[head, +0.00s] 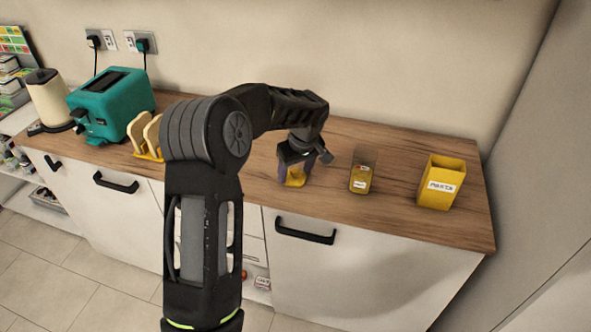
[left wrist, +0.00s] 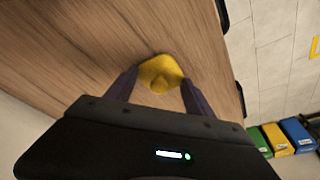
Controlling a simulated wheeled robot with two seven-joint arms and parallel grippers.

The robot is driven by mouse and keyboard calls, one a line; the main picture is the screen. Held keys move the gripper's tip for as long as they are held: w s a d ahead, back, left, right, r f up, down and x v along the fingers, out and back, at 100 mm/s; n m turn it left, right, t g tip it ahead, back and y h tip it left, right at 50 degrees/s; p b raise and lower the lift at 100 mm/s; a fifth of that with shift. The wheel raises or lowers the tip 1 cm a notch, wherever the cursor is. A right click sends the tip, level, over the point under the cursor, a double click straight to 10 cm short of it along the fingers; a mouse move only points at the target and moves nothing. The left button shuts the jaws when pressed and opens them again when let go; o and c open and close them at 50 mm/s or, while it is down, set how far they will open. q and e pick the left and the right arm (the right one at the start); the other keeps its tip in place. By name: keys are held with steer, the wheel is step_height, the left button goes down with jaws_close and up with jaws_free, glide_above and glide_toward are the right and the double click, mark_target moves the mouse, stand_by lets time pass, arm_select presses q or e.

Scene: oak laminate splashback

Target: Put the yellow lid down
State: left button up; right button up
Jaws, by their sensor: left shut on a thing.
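The yellow lid (head: 295,177) is at the wooden counter (head: 400,205), under my left gripper (head: 305,170). My right gripper is not in view.
A clear jar (head: 361,178) with yellowish contents and a yellow box labelled PASTA (head: 440,183) stand to the right. A toast rack (head: 147,138), teal toaster (head: 110,103) and cream kettle (head: 50,97) stand to the left. The counter's front edge is close to the lid.

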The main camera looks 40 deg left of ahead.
arm_select(q)
steer(key=shift+f, duration=0.1)
steer(key=o, duration=1.4)
steer(key=shift+c, duration=0.2)
steer(key=b+v, duration=0.1)
steer(key=v, duration=1.1)
steer(key=shift+d, duration=0.1)
